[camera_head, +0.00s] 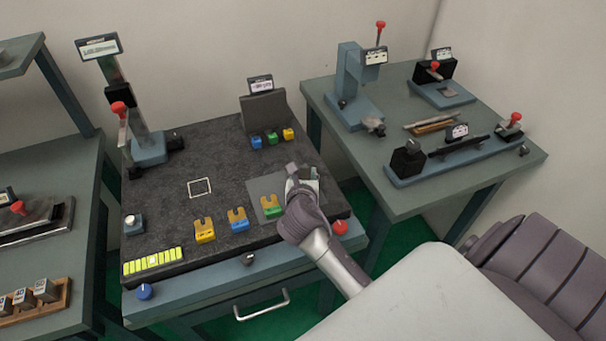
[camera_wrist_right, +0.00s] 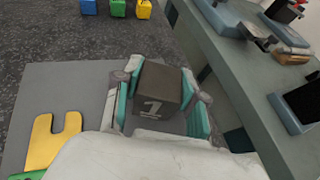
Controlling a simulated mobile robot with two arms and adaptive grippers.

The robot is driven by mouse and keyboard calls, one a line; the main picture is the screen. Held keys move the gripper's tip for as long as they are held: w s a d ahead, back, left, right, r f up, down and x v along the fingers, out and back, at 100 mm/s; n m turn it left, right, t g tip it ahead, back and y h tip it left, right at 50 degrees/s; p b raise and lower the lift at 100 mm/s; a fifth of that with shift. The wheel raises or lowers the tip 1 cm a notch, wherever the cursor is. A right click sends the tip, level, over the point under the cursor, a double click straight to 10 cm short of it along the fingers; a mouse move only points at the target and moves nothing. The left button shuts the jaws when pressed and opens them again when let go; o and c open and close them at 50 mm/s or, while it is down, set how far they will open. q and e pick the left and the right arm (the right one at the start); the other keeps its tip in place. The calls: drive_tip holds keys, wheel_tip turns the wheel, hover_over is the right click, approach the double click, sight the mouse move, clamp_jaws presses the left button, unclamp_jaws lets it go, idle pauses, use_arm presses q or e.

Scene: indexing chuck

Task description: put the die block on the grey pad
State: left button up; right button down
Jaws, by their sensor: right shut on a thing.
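The die block (camera_wrist_right: 160,92) is a dark brown-grey cube with a white "1" on its near face, in the right wrist view. My right gripper (camera_wrist_right: 159,78) is shut on it, with teal-padded fingers on both sides. In the head view this gripper (camera_head: 301,176) is over the right part of the grey pad (camera_head: 258,187) and mostly hides the block. The pad also shows in the right wrist view (camera_wrist_right: 73,85), beneath and left of the block. I cannot tell whether the block touches the pad. My left gripper is not in view.
A yellow-and-green slotted piece (camera_head: 271,207) overlaps the pad's left front. Blue (camera_head: 238,219) and yellow (camera_head: 204,231) slotted pieces stand left of it. Small coloured blocks (camera_head: 272,138) sit behind, before a dark angled stand (camera_head: 264,112). A red button (camera_head: 339,227) is at the front right.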

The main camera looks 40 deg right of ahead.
drive_tip(key=c, duration=0.7)
unclamp_jaws()
drive_tip(key=shift+o, duration=0.2)
drive_tip(key=v, duration=1.2)
drive_tip(key=shift+s+a, duration=0.1)
